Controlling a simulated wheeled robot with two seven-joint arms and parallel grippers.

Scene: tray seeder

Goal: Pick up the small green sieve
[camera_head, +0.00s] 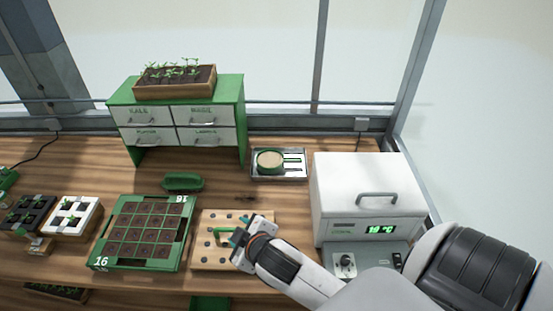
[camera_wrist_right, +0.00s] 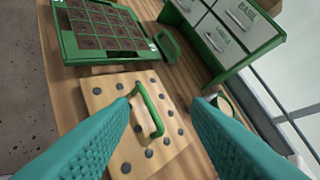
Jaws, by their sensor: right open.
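The small green sieve (camera_head: 270,160), a round green rim with a tan middle, rests on a grey metal tray (camera_head: 291,177) at the back, left of the white box. In the right wrist view only part of the sieve (camera_wrist_right: 224,105) shows beside the right-hand finger. My right gripper (camera_head: 243,236) is open and empty above the wooden peg board, in front of the sieve and apart from it. In the wrist view its teal fingers (camera_wrist_right: 162,106) stand on either side of the board's green handle (camera_wrist_right: 150,110), with no clear contact. My left gripper is out of view.
The holed wooden board (camera_head: 205,258) lies beside a green seed tray (camera_head: 110,250). A green scoop-like object (camera_head: 182,183) lies behind them. A drawer cabinet (camera_head: 242,115) stands back left; a white box (camera_head: 360,180) with a temperature display stands right of the sieve.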

